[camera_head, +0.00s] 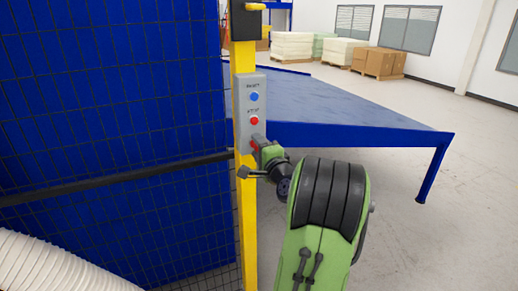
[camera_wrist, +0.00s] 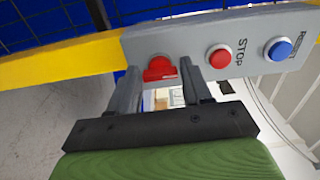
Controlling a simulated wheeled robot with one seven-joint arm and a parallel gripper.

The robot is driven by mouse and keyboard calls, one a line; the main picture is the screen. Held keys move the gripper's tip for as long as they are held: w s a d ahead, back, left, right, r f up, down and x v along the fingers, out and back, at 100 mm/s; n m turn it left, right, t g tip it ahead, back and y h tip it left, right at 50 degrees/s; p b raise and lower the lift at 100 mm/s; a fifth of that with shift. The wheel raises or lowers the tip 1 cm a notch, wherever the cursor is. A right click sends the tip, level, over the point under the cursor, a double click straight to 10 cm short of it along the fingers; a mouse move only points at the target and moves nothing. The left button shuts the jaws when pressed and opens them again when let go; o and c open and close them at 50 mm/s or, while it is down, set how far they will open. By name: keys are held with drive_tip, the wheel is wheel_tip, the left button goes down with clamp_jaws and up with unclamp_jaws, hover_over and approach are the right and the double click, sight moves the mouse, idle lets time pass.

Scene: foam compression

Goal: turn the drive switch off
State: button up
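The drive switch, a red knob (camera_wrist: 160,68), sits at the lower end of a grey control panel (camera_wrist: 205,28). In the head view a bit of red (camera_head: 254,146) shows low on the panel, mostly hidden by my gripper (camera_head: 260,144). In the wrist view my gripper (camera_wrist: 162,72) is open, its two grey fingers apart, one on each side of the knob. The knob's right end is close to the right finger; I cannot tell whether they touch.
A red STOP button (camera_head: 254,120) and a blue RESET button (camera_head: 254,97) are above the switch. The panel is on a yellow post (camera_head: 246,220) beside a blue mesh fence (camera_head: 110,100). A blue table (camera_head: 340,110) stands behind. Pallets of boxes (camera_head: 378,62) are far back.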

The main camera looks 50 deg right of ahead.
drive_tip(key=shift+o, duration=1.2)
drive_tip(key=b+v, duration=0.4)
drive_tip(key=v, duration=1.1)
drive_tip(key=shift+s+a, duration=0.15)
drive_tip(key=shift+s, duration=0.15)
